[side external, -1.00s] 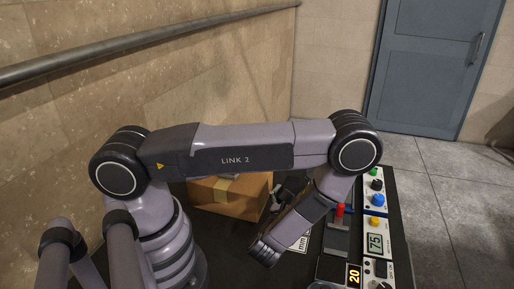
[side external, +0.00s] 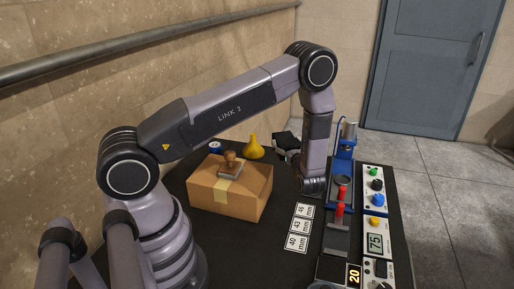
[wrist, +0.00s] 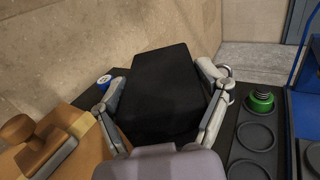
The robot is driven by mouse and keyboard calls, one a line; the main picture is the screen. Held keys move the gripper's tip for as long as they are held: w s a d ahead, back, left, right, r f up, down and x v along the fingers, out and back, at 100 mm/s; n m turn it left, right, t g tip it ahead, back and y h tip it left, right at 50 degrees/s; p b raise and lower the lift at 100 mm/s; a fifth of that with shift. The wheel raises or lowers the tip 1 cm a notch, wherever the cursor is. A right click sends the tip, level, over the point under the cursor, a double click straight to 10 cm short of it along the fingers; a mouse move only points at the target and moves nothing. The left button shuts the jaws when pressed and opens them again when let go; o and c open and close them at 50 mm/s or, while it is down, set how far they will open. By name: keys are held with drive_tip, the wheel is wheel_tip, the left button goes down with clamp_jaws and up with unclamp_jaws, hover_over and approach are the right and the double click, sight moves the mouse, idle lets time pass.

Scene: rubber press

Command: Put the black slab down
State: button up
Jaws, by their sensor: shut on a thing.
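The black slab (wrist: 165,95) fills the middle of the wrist view, a thick dark block with a flat top face. My gripper (wrist: 163,88) is shut on it, with one grey finger on each side. In the side external view, the slab (side external: 286,140) shows small at the far part of the table, beyond the cardboard box, and my wrist partly hides the gripper. I cannot tell from these views whether the slab's underside touches the table.
A cardboard box (side external: 222,198) with a wooden stamp (side external: 231,165) on top stands left of my arm. A yellow funnel (side external: 253,149) is behind it. A blue press (side external: 345,150) and control panels (side external: 375,238) line the right. A recessed dark tray (wrist: 255,137) holds a green-topped piece (wrist: 261,99).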

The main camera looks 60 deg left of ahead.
drive_tip(key=w+a+n+g, duration=0.25)
drive_tip(key=a+g, duration=0.25)
drive_tip(key=a, duration=0.5)
drive_tip(key=shift+y, duration=0.3)
drive_tip(key=f, duration=0.6)
drive_tip(key=s+f, duration=0.1)
drive_tip(key=f, duration=0.2)
drive_tip(key=shift+f, duration=0.3)
drive_tip(key=shift+d+f, duration=0.1)
drive_tip(key=shift+f, duration=2)
drive_tip(key=o, duration=1.2)
drive_tip(key=shift+f, duration=0.15)
drive_tip(key=shift+o, duration=0.2)
